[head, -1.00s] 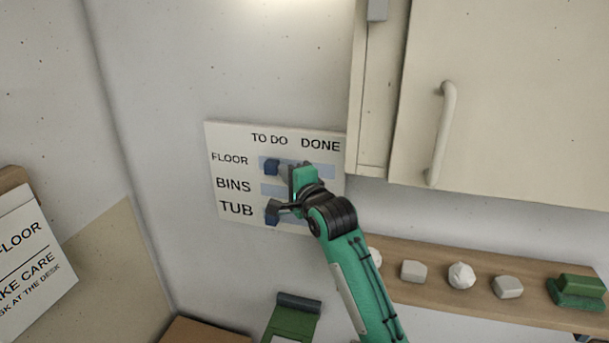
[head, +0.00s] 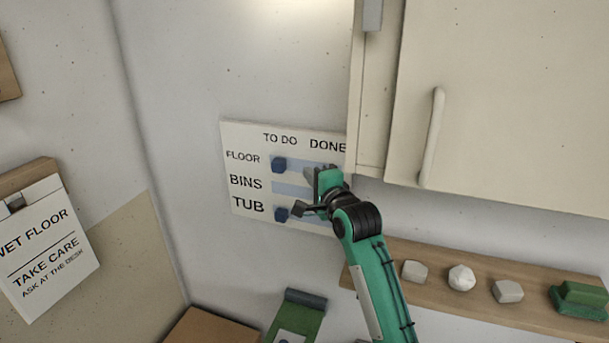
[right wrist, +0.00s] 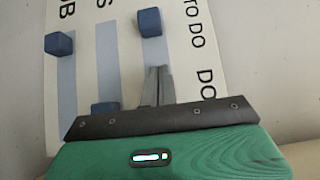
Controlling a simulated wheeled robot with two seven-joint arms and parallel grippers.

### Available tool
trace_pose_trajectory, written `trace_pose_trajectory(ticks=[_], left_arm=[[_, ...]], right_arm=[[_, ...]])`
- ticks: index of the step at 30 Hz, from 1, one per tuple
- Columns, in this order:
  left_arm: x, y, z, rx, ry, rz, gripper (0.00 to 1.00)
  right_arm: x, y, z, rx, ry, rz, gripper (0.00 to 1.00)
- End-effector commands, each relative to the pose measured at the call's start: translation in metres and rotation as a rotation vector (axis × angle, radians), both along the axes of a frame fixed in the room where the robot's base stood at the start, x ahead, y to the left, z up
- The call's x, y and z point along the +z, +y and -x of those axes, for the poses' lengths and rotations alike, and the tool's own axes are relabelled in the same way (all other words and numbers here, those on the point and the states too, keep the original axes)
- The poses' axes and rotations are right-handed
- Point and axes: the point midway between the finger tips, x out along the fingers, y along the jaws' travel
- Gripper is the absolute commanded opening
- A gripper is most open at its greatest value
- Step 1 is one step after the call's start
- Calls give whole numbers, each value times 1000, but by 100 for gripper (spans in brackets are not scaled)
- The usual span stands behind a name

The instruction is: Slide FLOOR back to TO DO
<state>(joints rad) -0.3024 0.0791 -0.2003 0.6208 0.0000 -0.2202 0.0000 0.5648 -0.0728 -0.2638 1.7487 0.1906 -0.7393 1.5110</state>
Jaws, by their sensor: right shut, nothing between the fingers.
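The white board (head: 240,140) on the wall has rows FLOOR, BINS and TUB under TO DO and DONE. The blue FLOOR block (head: 279,165) sits at the TO DO end of its track; it also shows in the right wrist view (right wrist: 150,22). My right gripper (head: 309,175) is shut and empty, to the right of this block with a gap between. In the right wrist view its fingertips (right wrist: 157,70) are over the FLOOR track, apart from the block. My left gripper is not in view.
The TUB block (head: 281,214) is at its TO DO end. The BINS block (right wrist: 105,110) is toward DONE, hidden by my gripper in the head view. A cabinet (head: 500,100) stands close right of the board. A wooden shelf (head: 440,283) with several pale lumps lies below.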

Motion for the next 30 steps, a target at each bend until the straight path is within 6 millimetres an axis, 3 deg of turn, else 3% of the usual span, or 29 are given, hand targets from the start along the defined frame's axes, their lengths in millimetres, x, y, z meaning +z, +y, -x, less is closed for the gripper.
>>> trace_pose_trajectory(ticks=[6, 15, 23, 30], left_arm=[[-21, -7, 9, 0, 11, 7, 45], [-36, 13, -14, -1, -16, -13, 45], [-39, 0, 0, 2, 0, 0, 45], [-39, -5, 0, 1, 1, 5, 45]], right_arm=[[-7, -12, 32, 1, 0, -2, 0], [-5, -30, 74, 0, -1, 0, 0], [-3, -35, 85, 0, 1, 0, 0], [-3, -35, 84, 0, 1, 0, 0]])
